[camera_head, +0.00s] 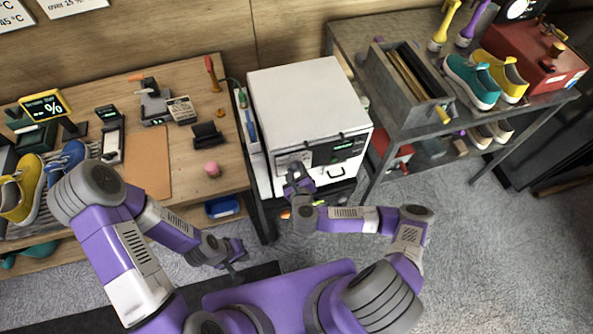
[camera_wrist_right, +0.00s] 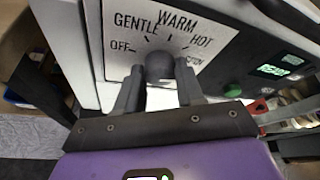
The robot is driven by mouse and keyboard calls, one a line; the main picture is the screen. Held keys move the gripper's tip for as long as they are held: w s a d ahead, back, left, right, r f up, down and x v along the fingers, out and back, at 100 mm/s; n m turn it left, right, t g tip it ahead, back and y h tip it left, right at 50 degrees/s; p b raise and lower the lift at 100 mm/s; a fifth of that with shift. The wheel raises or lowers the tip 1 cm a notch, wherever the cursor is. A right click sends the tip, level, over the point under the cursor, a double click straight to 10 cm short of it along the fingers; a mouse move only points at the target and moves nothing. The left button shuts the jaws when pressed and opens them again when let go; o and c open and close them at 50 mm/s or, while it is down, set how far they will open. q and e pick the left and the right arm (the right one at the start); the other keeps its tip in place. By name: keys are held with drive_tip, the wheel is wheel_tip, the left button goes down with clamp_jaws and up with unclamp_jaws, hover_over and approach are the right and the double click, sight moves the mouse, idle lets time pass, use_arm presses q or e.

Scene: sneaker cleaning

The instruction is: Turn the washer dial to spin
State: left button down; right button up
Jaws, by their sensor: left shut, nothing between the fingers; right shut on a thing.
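The washer (camera_head: 308,98) is a white box in the middle of the head view. In the right wrist view its dial (camera_wrist_right: 160,65) is a dark round knob on a light panel (camera_wrist_right: 203,22). The panel reads OFF, GENTLE, WARM and HOT, and a partly hidden label (camera_wrist_right: 194,60) stands at the right. My right gripper (camera_wrist_right: 160,80) is shut on the dial, one finger on each side. It also shows at the washer's front in the head view (camera_head: 297,172). I cannot tell which label the knob points at. My left gripper (camera_head: 236,255) is shut and empty, away from the washer.
A green button (camera_wrist_right: 233,90) and a lit display (camera_wrist_right: 272,70) sit right of the dial. A wooden table (camera_head: 225,140) with shoes and tools stands left of the washer. A grey shelf unit (camera_head: 350,38) with shoes stands right. Carpet is free at the lower right.

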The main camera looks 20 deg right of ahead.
drive_tip(key=o, duration=1)
drive_tip(key=shift+o, duration=0.2)
drive_tip(key=d+v, duration=0.1)
drive_tip(key=v, duration=0.6)
drive_tip(key=shift+s+a+p, duration=0.3)
drive_tip(key=shift+a+p, duration=0.05)
drive_tip(key=shift+a, duration=0.2)
drive_tip(key=shift+a+r, duration=0.1)
